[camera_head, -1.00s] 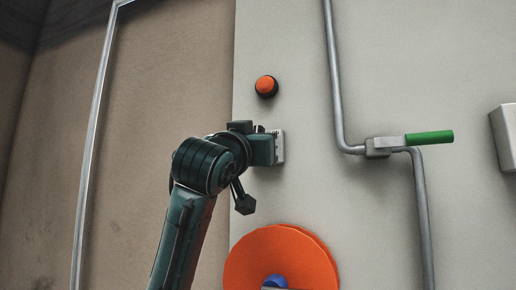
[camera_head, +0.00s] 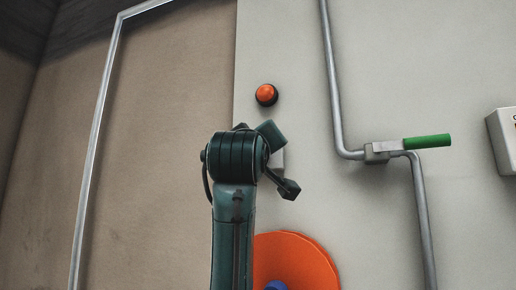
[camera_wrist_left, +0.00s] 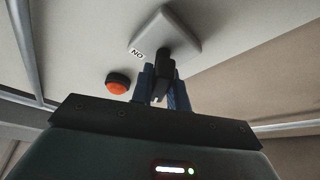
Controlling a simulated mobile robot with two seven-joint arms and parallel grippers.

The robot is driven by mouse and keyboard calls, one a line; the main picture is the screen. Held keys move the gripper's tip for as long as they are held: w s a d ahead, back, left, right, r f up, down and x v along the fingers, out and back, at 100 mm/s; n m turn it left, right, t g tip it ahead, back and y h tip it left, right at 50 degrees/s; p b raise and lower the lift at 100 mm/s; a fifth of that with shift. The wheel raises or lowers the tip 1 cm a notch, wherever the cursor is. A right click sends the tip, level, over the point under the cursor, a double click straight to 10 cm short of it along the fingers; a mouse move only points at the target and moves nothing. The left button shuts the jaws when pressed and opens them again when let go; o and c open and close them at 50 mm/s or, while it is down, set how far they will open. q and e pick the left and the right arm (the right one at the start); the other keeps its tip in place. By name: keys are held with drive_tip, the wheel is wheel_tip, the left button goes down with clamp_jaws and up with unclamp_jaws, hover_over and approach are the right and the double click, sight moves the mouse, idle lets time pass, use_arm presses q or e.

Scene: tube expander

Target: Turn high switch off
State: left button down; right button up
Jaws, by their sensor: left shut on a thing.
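The high switch has a pale grey plate (camera_wrist_left: 188,28) on the panel, with an "ON" label that reads upside down in the left wrist view. Its dark lever (camera_wrist_left: 166,60) stands out from the plate between the fingers of my left gripper (camera_wrist_left: 162,80), which is shut on it. In the head view the plate (camera_head: 279,160) shows only in part behind my left wrist and gripper (camera_head: 270,138). Much of the lever is hidden by the fingers. My right gripper is in neither view.
An orange-red button (camera_head: 266,94) is above the switch. A large orange disc (camera_head: 305,260) is below it. A grey pipe (camera_head: 335,90) with a green-handled valve (camera_head: 427,141) and a pale box (camera_head: 503,138) are to the right.

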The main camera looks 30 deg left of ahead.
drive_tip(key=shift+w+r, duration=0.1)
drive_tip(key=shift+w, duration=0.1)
use_arm(q)
drive_tip(key=c, duration=1.4)
unclamp_jaws()
drive_tip(key=shift+o, duration=0.2)
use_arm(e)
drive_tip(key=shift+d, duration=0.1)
